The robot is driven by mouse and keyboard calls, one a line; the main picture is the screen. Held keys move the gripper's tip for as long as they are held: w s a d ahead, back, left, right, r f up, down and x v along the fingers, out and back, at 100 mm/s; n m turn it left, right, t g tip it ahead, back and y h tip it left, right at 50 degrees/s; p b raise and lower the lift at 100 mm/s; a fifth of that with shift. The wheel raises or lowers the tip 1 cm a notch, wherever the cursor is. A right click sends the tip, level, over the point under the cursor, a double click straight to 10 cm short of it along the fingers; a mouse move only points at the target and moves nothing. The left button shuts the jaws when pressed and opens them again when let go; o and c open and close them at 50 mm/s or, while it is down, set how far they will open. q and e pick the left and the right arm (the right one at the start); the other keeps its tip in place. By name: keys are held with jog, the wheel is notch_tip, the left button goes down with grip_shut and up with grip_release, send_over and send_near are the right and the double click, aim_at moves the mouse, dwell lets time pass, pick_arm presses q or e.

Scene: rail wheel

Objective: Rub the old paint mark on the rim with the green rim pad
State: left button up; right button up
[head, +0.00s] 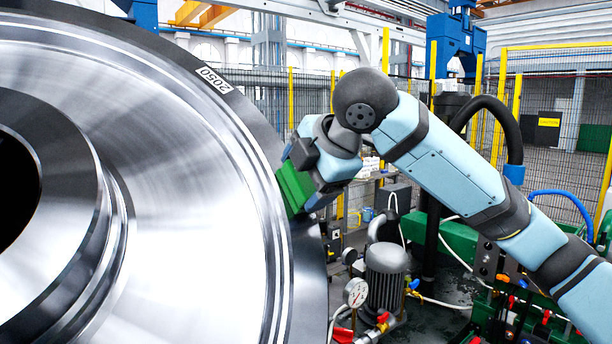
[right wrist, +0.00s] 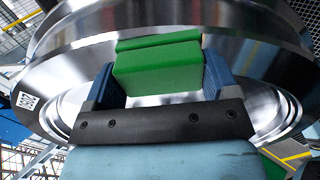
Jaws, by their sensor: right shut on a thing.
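The large polished steel wheel (head: 190,130) fills the left of the head view. It also spans the right wrist view (right wrist: 262,62). My right gripper (head: 311,183) is shut on the green rim pad (head: 293,188), at the right edge of the wheel. In the right wrist view the pad (right wrist: 157,72) sits between the two blue-grey fingers, its far side facing the rim. The pad overlaps the rim in both views; I cannot tell whether they touch. No old paint mark shows on the visible rim. My left gripper is not in view.
A white label reading 2050 (head: 213,80) is on the wheel's upper rim. A grey motor pump (head: 386,278) with a gauge (head: 356,292) and hoses stands below my right arm. A yellow-posted mesh fence (head: 560,130) runs behind.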

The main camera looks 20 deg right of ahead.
jog(key=shift+s+d+r+p, duration=0.15)
jog(key=shift+s+r+p, duration=0.15)
jog(key=shift+r, duration=0.25)
jog(key=shift+v, duration=2.2)
jog(key=v, duration=0.3)
jog(key=shift+s+d, duration=0.1)
jog(key=shift+f, duration=0.15)
